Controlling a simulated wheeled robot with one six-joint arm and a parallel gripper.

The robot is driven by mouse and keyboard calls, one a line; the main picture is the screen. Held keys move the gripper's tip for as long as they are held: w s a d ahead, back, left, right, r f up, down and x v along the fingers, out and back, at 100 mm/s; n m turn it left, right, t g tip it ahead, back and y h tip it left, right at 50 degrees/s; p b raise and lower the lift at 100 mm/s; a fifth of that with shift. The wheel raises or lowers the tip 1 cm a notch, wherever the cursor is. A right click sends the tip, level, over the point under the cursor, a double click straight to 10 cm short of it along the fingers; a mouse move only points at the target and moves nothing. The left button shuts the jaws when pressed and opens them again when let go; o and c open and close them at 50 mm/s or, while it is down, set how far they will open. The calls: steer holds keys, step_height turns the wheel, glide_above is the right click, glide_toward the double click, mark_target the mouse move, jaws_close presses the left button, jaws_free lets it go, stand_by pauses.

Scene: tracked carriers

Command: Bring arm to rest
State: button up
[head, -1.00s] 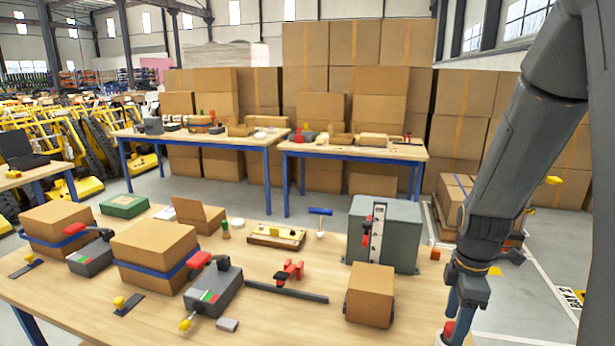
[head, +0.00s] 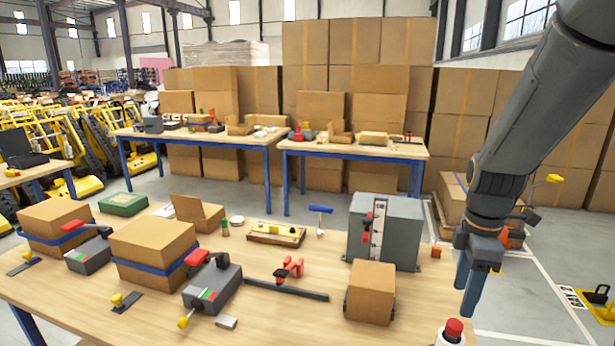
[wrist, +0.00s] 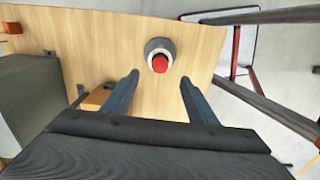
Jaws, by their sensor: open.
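My gripper (head: 467,290) is at the right in the head view, pointing down beside the table's right end. Its two blue fingers show apart and empty in the wrist view (wrist: 158,97). A white and grey button with a red cap (head: 453,331) stands at the table's near right corner, just below and left of the fingers in the head view. The button (wrist: 159,60) shows beyond the fingertips in the wrist view, and nothing touches it.
The wooden table (head: 270,265) carries strapped cartons (head: 152,252), a grey cabinet (head: 400,235), a small carton (head: 371,292) and a red-handled clamp (head: 288,270). A floor pallet with a carton (head: 453,190) stands behind my arm.

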steer(key=s+a+f+m, duration=0.1)
steer(key=s+a+m, duration=0.2)
steer(key=a+m, duration=0.3)
steer(key=s+a+f+m+t, duration=0.1)
steer(key=s+a+m, duration=0.3)
steer(key=a+m, duration=0.3)
steer(key=shift+s+f+m, duration=0.25)
steer(key=shift+f+m, duration=0.15)
steer(key=shift+m, duration=0.4)
